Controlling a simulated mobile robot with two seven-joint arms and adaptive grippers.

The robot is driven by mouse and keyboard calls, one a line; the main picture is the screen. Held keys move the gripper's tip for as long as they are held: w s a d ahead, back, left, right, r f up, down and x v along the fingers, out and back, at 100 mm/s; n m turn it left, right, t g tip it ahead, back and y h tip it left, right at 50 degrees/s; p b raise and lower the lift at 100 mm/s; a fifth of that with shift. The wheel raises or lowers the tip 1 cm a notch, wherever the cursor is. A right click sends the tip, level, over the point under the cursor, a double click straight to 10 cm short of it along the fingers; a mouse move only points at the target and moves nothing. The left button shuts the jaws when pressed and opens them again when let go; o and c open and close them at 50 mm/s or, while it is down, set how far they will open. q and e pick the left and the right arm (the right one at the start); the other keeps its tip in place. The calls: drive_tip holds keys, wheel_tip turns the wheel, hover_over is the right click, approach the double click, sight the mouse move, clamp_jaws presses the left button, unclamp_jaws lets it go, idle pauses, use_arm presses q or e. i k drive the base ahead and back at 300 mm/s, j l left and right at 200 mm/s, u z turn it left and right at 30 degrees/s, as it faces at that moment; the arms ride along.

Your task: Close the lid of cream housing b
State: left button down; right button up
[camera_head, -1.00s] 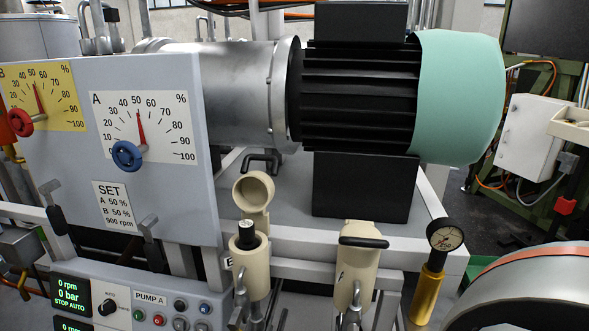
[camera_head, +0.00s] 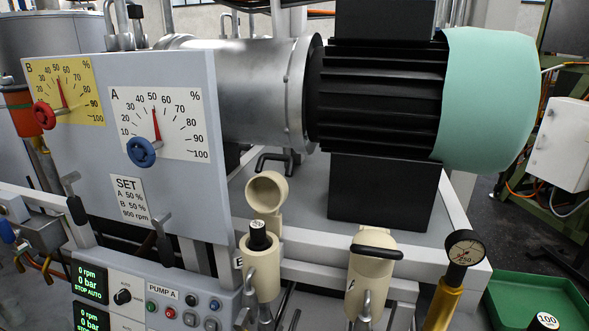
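Cream housing b (camera_head: 262,278) stands at the lower middle, beside a partly hidden "B" label. Its round cream lid (camera_head: 267,188) is swung up and back behind the body, with its hollow side showing. A black plug with a pale marked top (camera_head: 258,236) sticks up out of the housing's open mouth. A second cream housing (camera_head: 370,278) stands to its right, with its lid down and a black bar across the top. Neither of my grippers shows in this view.
A grey panel (camera_head: 190,190) with two dials stands left of the housings. A motor (camera_head: 385,95) sits above and behind them. A gauge on a gold body (camera_head: 462,250) stands at the right, by a green tray (camera_head: 530,290). Pump controls (camera_head: 180,300) lie lower left.

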sight(266, 191)
drive_tip(key=k+j+u, duration=0.25)
drive_tip(key=k, duration=0.15)
drive_tip(key=k+j+u, duration=0.1)
drive_tip(key=k+u, duration=0.15)
drive_tip(key=k, duration=0.15)
